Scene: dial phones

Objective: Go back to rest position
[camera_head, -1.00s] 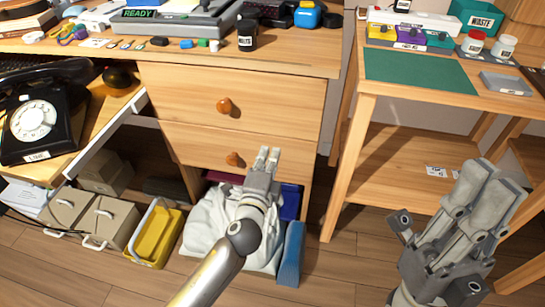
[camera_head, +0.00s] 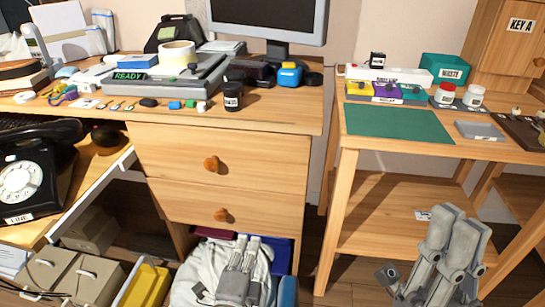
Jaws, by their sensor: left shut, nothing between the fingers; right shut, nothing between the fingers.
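My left gripper (camera_head: 243,256) is low in the centre, in front of the white bag under the drawers. Its fingers point up, lie close together and hold nothing. My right gripper (camera_head: 456,225) is at the lower right, in front of the small wooden table's lower shelf. Its fingers are shut and empty. A black dial phone (camera_head: 28,180) stands on the pulled-out shelf at the left, apart from both grippers.
The wooden desk (camera_head: 270,115) carries a monitor (camera_head: 268,18), a device reading READY (camera_head: 130,76) and small items. The side table holds a green mat (camera_head: 398,125) and a WASTE box (camera_head: 445,69). A white bag (camera_head: 198,262) and yellow bin (camera_head: 145,287) are on the floor.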

